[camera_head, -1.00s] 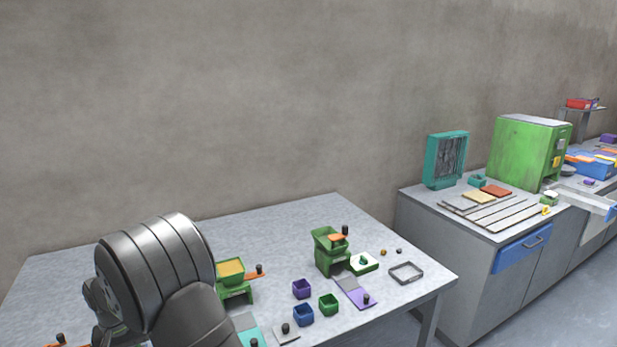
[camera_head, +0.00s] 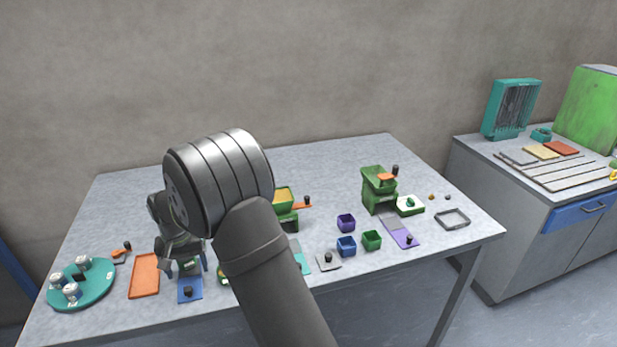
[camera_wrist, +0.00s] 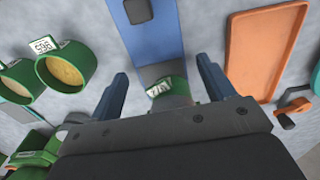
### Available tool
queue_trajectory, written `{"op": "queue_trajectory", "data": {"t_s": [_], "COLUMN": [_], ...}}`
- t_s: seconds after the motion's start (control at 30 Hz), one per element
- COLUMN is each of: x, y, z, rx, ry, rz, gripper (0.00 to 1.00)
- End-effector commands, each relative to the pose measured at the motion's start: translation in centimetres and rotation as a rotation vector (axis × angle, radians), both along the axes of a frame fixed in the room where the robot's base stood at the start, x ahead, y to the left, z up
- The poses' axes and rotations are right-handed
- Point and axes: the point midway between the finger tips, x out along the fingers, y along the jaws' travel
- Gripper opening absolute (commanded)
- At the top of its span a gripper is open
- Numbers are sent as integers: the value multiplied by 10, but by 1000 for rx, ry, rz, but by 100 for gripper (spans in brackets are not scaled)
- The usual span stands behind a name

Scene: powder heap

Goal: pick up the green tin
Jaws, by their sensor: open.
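In the wrist view, a small green tin (camera_wrist: 177,88) with a white number label sits at the end of a blue strip (camera_wrist: 158,45), between my gripper's (camera_wrist: 163,72) two spread fingers. The gripper's body hides the tin's near part. The fingers stand apart with the tin not clasped. Another green tin (camera_wrist: 66,70), labelled and holding tan powder, is at the left, with a further green tin (camera_wrist: 18,82) at the picture's left edge.
An orange tray (camera_head: 144,276) lies left of my gripper, then a round teal plate (camera_head: 98,282) with several pale items. A green hopper (camera_head: 377,190), a purple cup (camera_head: 346,223), a blue cup (camera_head: 346,246) and a green cup (camera_head: 371,240) stand at the right.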

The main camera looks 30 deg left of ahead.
Motion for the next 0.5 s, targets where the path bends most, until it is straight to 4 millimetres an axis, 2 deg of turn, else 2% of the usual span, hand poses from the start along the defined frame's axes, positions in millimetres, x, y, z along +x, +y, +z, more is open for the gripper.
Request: {"op": "queue_trajectory", "data": {"t_s": [0.17,0.27,0.37,0.5], "x": [0,-2,-5,-11], "y": [0,2,3,2], "z": [3,18,49,101], "rx": [4,24,68,148], "ry": [-5,-31,-86,-175], "rz": [0,-2,-10,-27], "gripper": [75,75,75,75]}}
